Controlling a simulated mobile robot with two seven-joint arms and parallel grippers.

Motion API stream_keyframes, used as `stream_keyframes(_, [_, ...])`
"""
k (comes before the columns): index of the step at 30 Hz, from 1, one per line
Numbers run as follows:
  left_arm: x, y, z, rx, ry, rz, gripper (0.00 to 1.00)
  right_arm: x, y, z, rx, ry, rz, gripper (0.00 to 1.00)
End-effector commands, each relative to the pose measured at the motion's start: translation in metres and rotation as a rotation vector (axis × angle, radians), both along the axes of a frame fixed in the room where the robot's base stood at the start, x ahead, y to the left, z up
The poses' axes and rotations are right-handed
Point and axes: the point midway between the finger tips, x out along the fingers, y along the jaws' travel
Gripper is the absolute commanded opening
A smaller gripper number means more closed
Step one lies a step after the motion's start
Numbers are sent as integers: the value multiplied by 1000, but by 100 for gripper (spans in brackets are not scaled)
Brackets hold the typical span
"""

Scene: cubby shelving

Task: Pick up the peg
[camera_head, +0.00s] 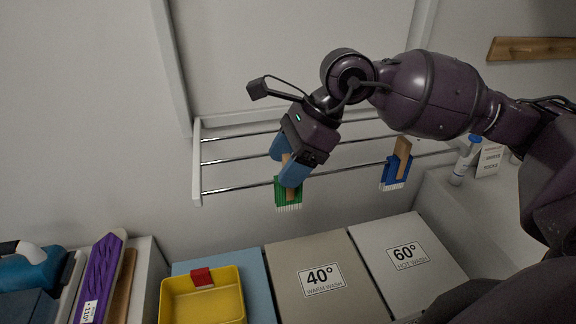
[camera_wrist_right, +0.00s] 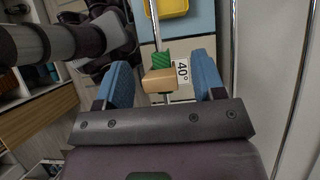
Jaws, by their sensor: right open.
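No separate peg shows clearly. A green brush-like piece (camera_head: 288,190) with a wooden handle hangs at the front bar of the wall rack; its wooden end (camera_wrist_right: 160,80) and green part also show in the right wrist view. A similar blue piece (camera_head: 396,172) with a wooden handle hangs further right. My right gripper (camera_head: 286,160) is open at the green piece, with its blue fingers on either side of the wooden handle. In the wrist view, gaps show between the wood and both fingers. My left gripper is not in view.
The metal rack (camera_head: 197,165) has several thin bars close to the wall. Below are a yellow tray (camera_head: 203,305), a 40° lid (camera_head: 318,250) and a 60° lid (camera_head: 395,236). A purple item (camera_head: 100,275) stands at left; a blue-capped bottle (camera_head: 466,160) stands at right.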

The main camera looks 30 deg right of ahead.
Motion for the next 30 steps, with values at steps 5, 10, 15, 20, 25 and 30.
stream_keyframes(5, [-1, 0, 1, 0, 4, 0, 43, 2, 7, -12, 0, 1, 1, 63])
stream_keyframes(10, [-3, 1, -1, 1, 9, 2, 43, 2, 8, -14, 0, 1, 1, 63])
stream_keyframes(15, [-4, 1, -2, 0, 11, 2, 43, 2, 8, -14, 0, 1, 1, 47])
stream_keyframes(20, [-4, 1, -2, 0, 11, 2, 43, 2, 8, -13, 0, 0, 0, 23])
stream_keyframes(25, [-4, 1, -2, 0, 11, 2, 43, 2, 8, -13, 0, 0, 0, 10])
stream_keyframes(30, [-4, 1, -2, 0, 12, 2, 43, 2, 8, -12, 0, -1, 1, 10])
